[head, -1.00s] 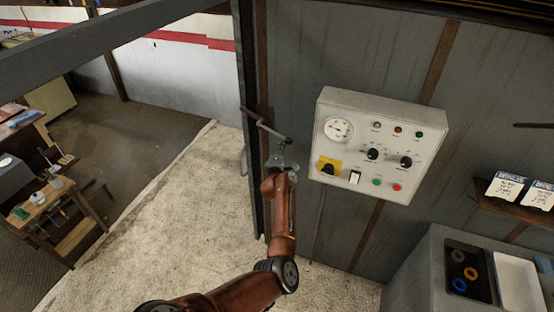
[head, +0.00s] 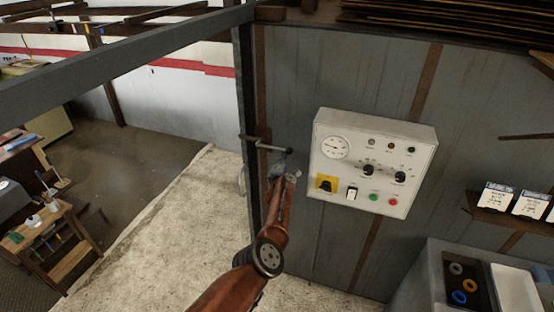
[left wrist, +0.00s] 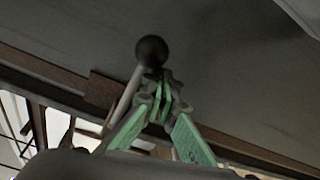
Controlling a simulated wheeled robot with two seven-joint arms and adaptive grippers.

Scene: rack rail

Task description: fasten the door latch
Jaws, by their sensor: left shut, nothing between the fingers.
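The door latch (head: 265,144) is a thin metal bar with a rod, mounted at the dark post beside the grey wall in the head view. It lies close to level, its right end sloping slightly down. In the left wrist view its rod (left wrist: 125,97) ends in a black ball knob (left wrist: 151,52). My left gripper (head: 284,160) is just below the right end of the latch. In the left wrist view its green-padded fingers (left wrist: 160,90) are together and empty, close to the knob; I cannot tell whether they touch it. My right gripper is out of view.
A white control panel (head: 405,150) with a gauge and knobs is close to the right of the gripper. The dark post (head: 246,100) stands at the left. A shelf with cards (head: 482,209) and a grey cabinet (head: 415,285) are at the right. Open floor (head: 165,240) lies left.

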